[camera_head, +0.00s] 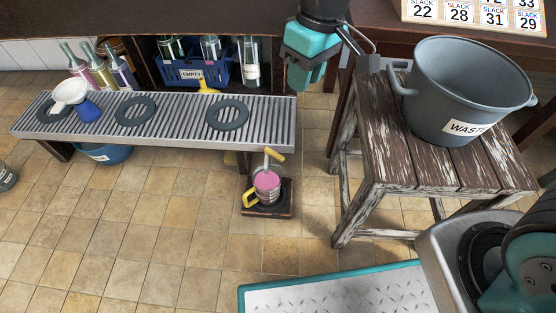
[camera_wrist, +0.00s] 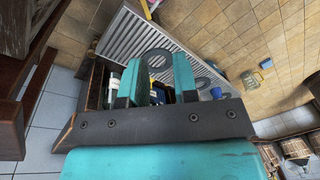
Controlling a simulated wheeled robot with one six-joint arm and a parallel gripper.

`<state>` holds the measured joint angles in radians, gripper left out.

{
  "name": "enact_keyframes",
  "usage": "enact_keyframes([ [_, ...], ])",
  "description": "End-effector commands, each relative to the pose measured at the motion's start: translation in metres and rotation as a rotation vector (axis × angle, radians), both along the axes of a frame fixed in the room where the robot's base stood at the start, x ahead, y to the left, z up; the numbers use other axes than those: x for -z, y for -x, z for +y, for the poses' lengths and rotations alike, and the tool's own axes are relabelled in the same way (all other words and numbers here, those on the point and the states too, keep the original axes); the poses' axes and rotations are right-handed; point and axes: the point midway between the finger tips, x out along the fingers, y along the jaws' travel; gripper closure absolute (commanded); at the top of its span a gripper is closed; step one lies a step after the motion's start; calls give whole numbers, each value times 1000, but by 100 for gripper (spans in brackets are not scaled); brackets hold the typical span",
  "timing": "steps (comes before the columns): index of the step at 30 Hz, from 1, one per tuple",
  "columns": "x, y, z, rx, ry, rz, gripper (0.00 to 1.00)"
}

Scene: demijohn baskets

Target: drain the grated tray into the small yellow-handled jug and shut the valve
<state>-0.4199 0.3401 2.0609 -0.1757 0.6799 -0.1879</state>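The long grated tray (camera_head: 180,118) stands low at the left on dark legs. Under its right end is a valve with a yellow lever (camera_head: 274,154), its pale spout just above the small jug (camera_head: 266,190). The jug has a yellow handle and shows pink at its top. It stands upright on a small dark wooden stand. I cannot tell whether liquid is running. My teal gripper (camera_head: 302,84) hangs in the air near the tray's right end, apart from valve and jug. In the wrist view its two fingers (camera_wrist: 157,85) are apart with nothing between them.
Rings lie on the tray (camera_head: 285,130); a white funnel (camera_head: 70,92) is at its left. Bottles (camera_head: 102,72) and a blue crate (camera_head: 190,70) stand behind. A grey waste bucket (camera_head: 460,95) sits on a worn stool (camera_head: 372,170) at right. Tiled floor before the tray is clear.

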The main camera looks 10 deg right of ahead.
Motion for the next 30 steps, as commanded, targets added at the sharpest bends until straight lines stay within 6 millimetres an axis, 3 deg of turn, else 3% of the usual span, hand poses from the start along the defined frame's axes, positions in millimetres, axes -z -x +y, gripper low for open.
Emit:
enact_keyframes([
  [1, 42, -17, 10, -20, 32, 5, 72],
  [6, 114, -54, 30, -65, 110, -8, 72],
  [9, 136, -64, 36, -80, 135, -12, 72],
  [17, 172, -68, 38, -87, 147, -13, 72],
  [30, 274, -67, 38, -86, 147, -12, 72],
])
